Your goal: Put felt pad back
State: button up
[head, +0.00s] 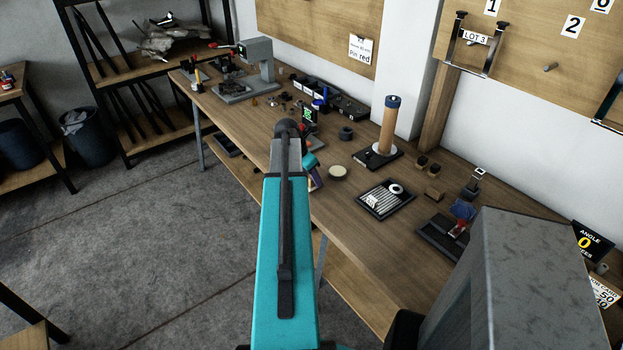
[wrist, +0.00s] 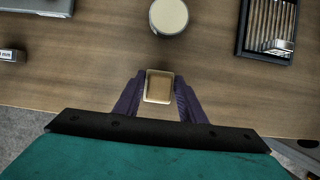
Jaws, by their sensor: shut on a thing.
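My gripper (wrist: 158,92) has its two dark purple fingers on either side of a small square tan pad with a paler rim (wrist: 158,87). The fingers are shut on this pad at the front edge of the wooden bench (wrist: 60,85). I take it for the felt pad, though its material is hard to tell. Whether it touches the bench is unclear. In the head view my arm hides most of the gripper, and I cannot make out the pad there.
A round cream-topped tin (wrist: 169,16) stands just beyond the gripper; it also shows in the head view (head: 337,172). A black tray of thin rods (head: 385,199) lies to its right. A tan roll stands on a dark base (head: 376,160). Bare bench lies between tin and tray.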

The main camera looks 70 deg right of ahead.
jog(key=shift+f, duration=0.35)
jog(key=shift+f, duration=0.15)
jog(key=o, duration=1)
jog(key=b+v, duration=0.1)
jog(key=v, duration=1.1)
jog(key=shift+b, duration=0.4)
jog(key=shift+s, duration=0.1)
